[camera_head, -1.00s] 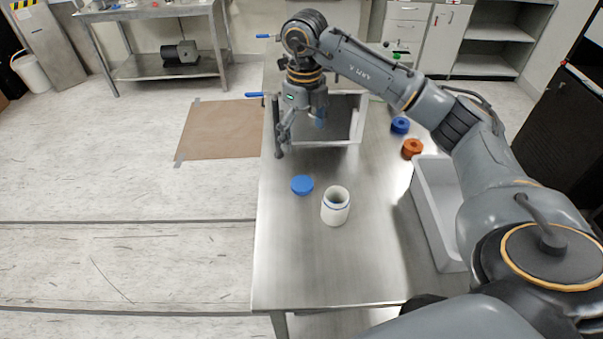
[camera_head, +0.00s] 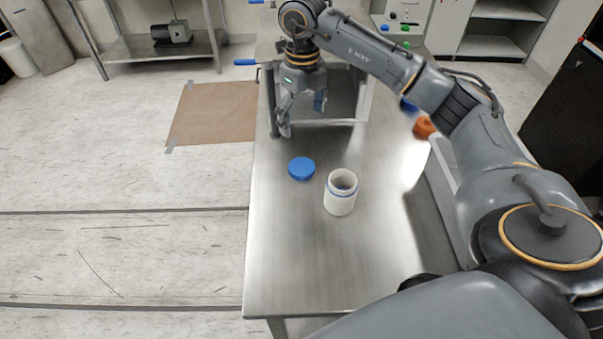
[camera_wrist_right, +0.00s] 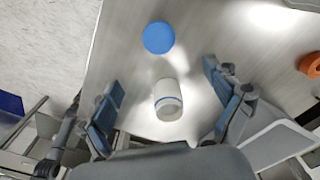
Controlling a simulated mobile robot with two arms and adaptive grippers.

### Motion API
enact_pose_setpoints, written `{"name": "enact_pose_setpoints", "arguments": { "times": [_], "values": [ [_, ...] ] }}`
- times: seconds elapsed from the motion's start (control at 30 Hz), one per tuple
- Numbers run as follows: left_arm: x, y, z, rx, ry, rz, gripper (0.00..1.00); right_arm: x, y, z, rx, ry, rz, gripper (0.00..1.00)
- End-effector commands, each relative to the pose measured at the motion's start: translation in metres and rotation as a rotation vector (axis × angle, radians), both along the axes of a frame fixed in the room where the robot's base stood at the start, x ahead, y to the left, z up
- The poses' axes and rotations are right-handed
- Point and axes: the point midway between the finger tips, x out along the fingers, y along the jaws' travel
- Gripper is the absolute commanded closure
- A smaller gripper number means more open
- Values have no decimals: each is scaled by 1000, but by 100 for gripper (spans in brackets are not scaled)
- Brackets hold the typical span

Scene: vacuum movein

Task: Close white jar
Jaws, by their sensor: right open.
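The white jar (camera_head: 340,193) stands upright and open on the metal table, with a thin blue ring near its top. It also shows in the right wrist view (camera_wrist_right: 168,100). The blue lid (camera_head: 301,168) lies flat on the table just left of and behind the jar, apart from it. In the right wrist view the lid (camera_wrist_right: 158,37) lies above the jar. My right gripper (camera_head: 302,110) is open and empty, above the table behind the lid. Its fingers (camera_wrist_right: 165,105) are spread wide in the right wrist view, touching neither thing. My left gripper is not in view.
The metal table (camera_head: 290,260) is clear in front of the jar. An orange ring-shaped part (camera_head: 424,127) lies toward the right edge, with a blue one (camera_head: 408,105) behind it. A grey tray (camera_head: 445,160) at the right is partly hidden by my arm.

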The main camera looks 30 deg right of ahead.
Motion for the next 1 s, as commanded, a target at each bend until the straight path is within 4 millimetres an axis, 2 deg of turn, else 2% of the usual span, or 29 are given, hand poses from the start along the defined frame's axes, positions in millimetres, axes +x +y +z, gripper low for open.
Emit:
{"name": "enact_pose_setpoints", "arguments": {
  "times": [0.03, 0.1, 0.43, 0.53, 0.83, 1.0],
  "values": [
    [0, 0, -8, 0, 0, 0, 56, 0, 0, -8, 0, 0, 0, 10],
    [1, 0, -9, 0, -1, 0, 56, 0, 0, -9, 0, -1, 0, 10],
    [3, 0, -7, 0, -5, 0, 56, 0, 0, -8, 0, 0, 0, 10],
    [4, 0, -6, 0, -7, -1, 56, 0, 0, -14, 0, 2, 0, 10],
    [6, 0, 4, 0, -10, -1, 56, -1, 0, -69, 0, 5, -1, 10],
    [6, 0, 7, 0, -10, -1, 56, 0, 0, -89, 0, 1, 0, 10]
  ]
}}
